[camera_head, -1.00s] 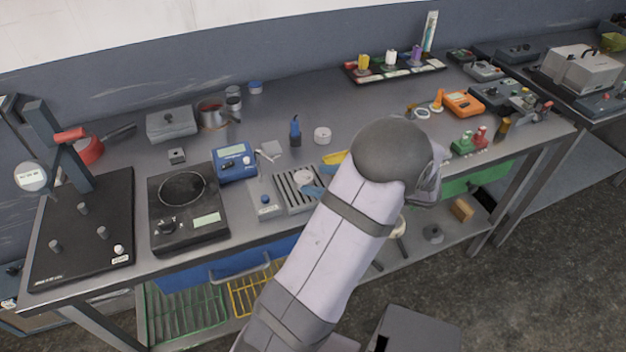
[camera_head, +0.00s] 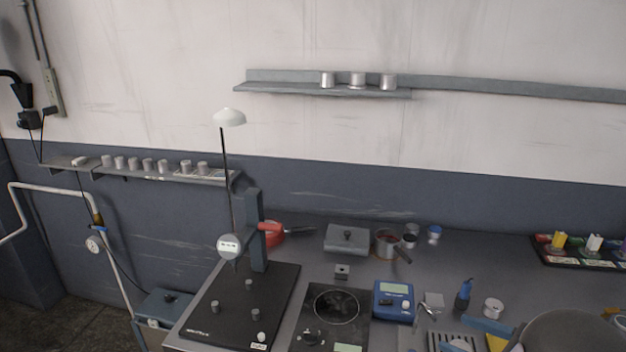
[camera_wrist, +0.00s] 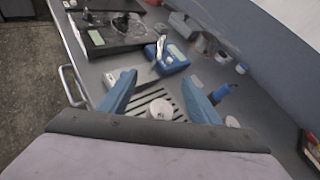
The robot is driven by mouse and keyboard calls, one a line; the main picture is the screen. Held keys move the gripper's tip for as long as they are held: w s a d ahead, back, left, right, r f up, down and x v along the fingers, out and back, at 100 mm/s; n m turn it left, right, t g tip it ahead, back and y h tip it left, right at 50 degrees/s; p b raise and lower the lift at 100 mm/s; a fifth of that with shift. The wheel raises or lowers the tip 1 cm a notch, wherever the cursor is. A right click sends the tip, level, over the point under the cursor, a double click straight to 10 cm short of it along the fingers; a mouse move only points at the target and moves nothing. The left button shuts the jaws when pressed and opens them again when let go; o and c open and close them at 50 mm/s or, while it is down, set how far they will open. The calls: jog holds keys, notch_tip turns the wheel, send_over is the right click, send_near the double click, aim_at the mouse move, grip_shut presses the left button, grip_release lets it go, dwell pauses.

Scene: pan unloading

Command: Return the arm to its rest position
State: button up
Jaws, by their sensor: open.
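My gripper shows in the wrist view (camera_wrist: 160,79), with its two blue fingers apart and nothing between the tips. It is above the slotted grey tray (camera_wrist: 176,102), on which a small white round piece (camera_wrist: 160,108) sits. In the head view my arm is at the bottom right corner, mostly cut off by the frame edge. The black device with a round pan (camera_head: 337,306) stands on the bench left of the tray; the pan looks empty. The same device is at the top of the wrist view (camera_wrist: 106,36).
A blue meter (camera_head: 394,301) stands right of the black device. A black stand with a dial gauge (camera_head: 240,305) is at the left. A grey lidded box (camera_head: 347,240) and small pots are at the back. A blue bottle (camera_head: 463,296) and white jar (camera_head: 493,309) stand near my arm.

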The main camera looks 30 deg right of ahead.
jog(key=w+a+r+n+y+p, duration=0.1)
jog(key=w+a+r+n+p, duration=0.15)
jog(key=w+r, duration=0.2)
jog(key=w+a+f+n+g+y+b, duration=0.1)
jog(key=w+a+f+n+g, duration=0.1)
jog(key=a, duration=0.4)
jog(key=w+a+f+n+g+y, duration=0.2)
jog(key=w+a+n+g, duration=0.1)
jog(key=a+n, duration=0.2)
jog(key=w+a+f+n+g+y+b, duration=0.1)
jog(key=w+a+f+n+g+y, duration=0.1)
jog(key=a, duration=0.6)
jog(key=shift+w+a+f+n+g+b, duration=0.2)
jog(key=shift+w+n, duration=0.2)
jog(key=shift+n, duration=0.15)
jog(key=shift+w+a+f+n+g+b, duration=0.1)
jog(key=shift+w+f+n, duration=0.05)
jog(key=shift+w+n, duration=0.3)
jog(key=s+a+f+n+g+h+b, duration=0.1)
jog(key=s+a+f+n+g+h, duration=0.1)
jog(key=a+n, duration=0.7)
jog(key=s+a+f+n+g+h, duration=0.3)
jog(key=a+f+n, duration=0.1)
jog(key=a+n, duration=0.5)
jog(key=shift+s+f+n+h+b, duration=0.2)
jog(key=shift+n+h+b, duration=0.2)
jog(key=shift+n, duration=0.65)
